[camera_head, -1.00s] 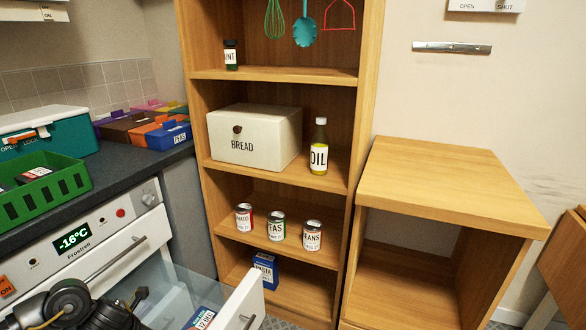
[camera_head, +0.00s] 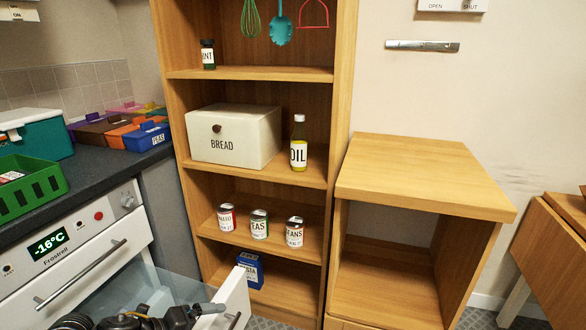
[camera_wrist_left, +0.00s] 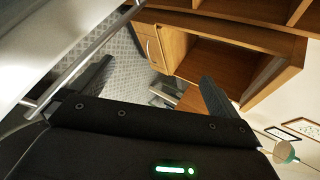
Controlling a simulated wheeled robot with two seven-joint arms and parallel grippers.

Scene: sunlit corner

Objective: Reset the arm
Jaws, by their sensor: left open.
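My left arm shows at the bottom left of the head view, low over the open freezer drawer (camera_head: 236,296). Its gripper (camera_head: 188,308) is near the drawer's white front; I cannot tell whether they touch. In the left wrist view the gripper (camera_wrist_left: 155,88) has its two dark fingers spread wide with nothing between them. My right gripper is not in view.
The white freezer (camera_head: 80,262) is at the left under a dark counter (camera_head: 95,180). A wooden shelf unit (camera_head: 338,150) with a bread box (camera_head: 240,137), oil bottle (camera_head: 299,145) and several cans stands ahead. A wooden cabinet (camera_head: 420,175) stands right of it.

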